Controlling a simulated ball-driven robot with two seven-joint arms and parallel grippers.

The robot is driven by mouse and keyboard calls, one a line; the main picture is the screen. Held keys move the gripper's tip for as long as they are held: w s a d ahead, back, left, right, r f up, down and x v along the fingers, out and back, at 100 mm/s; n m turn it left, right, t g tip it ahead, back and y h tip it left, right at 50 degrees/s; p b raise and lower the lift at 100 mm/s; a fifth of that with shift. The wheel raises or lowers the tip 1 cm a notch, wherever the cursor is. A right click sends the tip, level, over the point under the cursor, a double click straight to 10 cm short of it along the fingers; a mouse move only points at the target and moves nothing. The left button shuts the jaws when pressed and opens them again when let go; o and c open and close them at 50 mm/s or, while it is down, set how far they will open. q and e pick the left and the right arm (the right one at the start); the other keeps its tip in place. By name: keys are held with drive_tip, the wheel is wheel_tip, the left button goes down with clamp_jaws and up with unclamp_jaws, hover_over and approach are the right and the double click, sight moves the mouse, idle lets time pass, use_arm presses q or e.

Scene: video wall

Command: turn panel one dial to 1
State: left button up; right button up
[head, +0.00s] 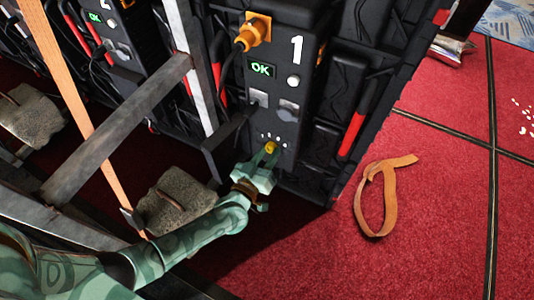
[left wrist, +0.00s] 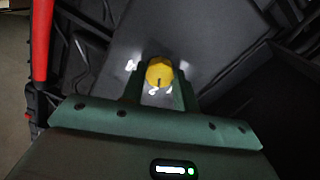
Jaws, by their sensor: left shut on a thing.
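Panel one (head: 270,105) is a black box with a white number 1, a green OK display (head: 262,69) and a round white button (head: 293,81). Its yellow dial (head: 271,147) sits low on the face, below an arc of small white marks. My left gripper (head: 267,156) reaches the dial from below and is shut on it. In the left wrist view the yellow dial (left wrist: 159,71) sits between the two fingers, with a dark pointer line on its face and white marks around it. The marks are too small to read. My right gripper is out of view.
An orange plug (head: 256,31) with a cable sits at the panel's top. Grey metal frame bars (head: 120,130) and grey weights (head: 175,198) stand to the left. An orange strap (head: 373,200) lies on the open red carpet at right.

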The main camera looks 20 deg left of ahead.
use_arm(q)
drive_tip(key=n, duration=0.3)
drive_tip(key=shift+n, duration=1.4)
drive_tip(key=shift+f, duration=0.1)
drive_tip(key=o, duration=1)
drive_tip(key=shift+s, duration=0.15)
